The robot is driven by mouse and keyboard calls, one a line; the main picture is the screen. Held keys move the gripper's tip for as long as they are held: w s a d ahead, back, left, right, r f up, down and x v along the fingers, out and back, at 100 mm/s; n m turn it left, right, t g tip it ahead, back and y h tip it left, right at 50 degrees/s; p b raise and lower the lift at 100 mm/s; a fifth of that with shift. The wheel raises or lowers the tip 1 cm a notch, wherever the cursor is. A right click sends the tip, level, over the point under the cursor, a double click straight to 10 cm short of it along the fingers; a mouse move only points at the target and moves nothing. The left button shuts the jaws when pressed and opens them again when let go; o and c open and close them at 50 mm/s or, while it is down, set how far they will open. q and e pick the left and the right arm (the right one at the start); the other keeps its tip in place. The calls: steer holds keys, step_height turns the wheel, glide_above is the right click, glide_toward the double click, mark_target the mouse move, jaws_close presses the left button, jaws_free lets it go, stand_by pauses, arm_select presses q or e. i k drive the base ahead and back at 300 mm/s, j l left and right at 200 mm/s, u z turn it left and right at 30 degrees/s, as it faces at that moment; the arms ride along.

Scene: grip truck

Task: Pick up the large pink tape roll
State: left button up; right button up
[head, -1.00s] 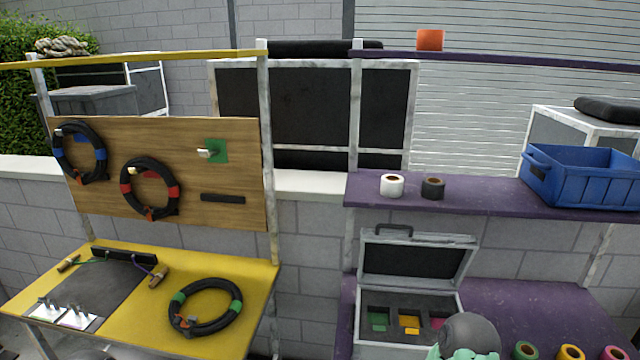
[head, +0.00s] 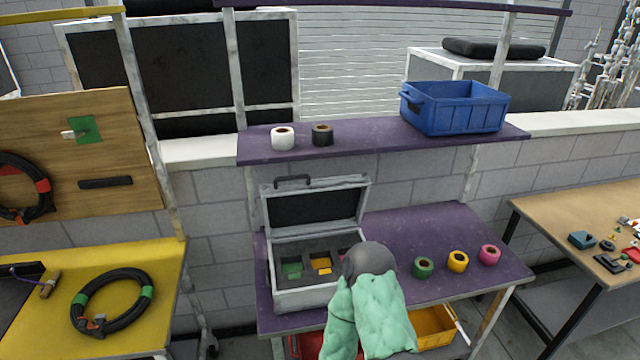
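The pink tape roll (head: 489,255) stands at the right end of a row on the lower purple table (head: 400,232). A yellow roll (head: 457,261) and a green roll (head: 423,267) stand to its left. An arm in a pale green sleeve (head: 370,312) with a dark grey rounded end (head: 369,260) rises in front of the table, left of the rolls and apart from the pink one. No gripper fingers show, and I cannot tell which arm it is.
An open case (head: 305,296) with colored inserts sits left of the rolls. A white roll (head: 283,138), a black roll (head: 322,134) and a blue crate (head: 455,107) stand on the upper shelf (head: 375,137). A wooden table (head: 575,205) is at the right. Table surface behind the rolls is clear.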

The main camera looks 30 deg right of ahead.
mark_target(489, 255)
steer(key=z, duration=2.2)
steer(key=u, duration=0.35)
steer(key=i+l+u, duration=0.15)
steer(key=l+u, duration=0.2)
steer(key=i+l+u, duration=0.15)
steer(key=l+u, duration=0.55)
steer(key=i+l, duration=0.05)
